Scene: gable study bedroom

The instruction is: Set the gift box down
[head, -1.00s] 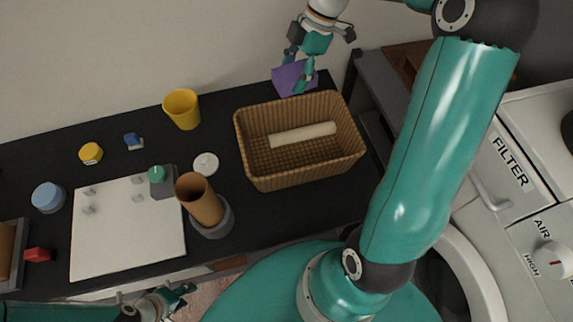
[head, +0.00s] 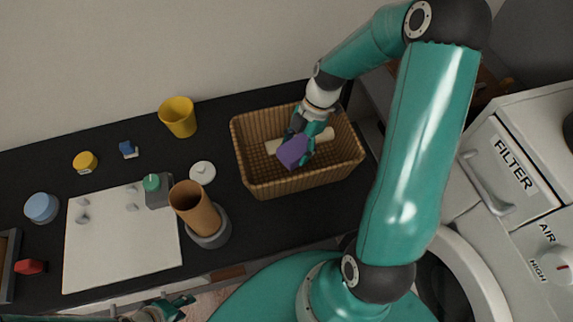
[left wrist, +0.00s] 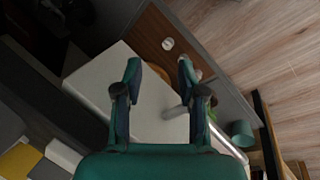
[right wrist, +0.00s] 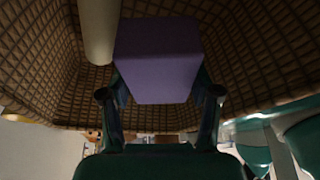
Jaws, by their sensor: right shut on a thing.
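The purple gift box (head: 293,151) is in my right gripper (head: 304,141), at the wicker basket (head: 262,187). In the right wrist view the gift box (right wrist: 157,58) sits between the two fingers, with the woven basket walls around it. I cannot tell whether it touches the basket floor. A cream roll (head: 273,146) lies in the basket beside the box; it also shows in the right wrist view (right wrist: 98,30). My left gripper (head: 181,304) is low at the front edge of the desk; in the left wrist view its fingers (left wrist: 160,75) are apart and empty.
On the black desk stand a brown cup (head: 195,207) in a grey holder, a yellow cup (head: 178,117), a white disc (head: 202,172) and a white board (head: 110,255) with small pegs. A white machine (head: 515,165) stands at the right.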

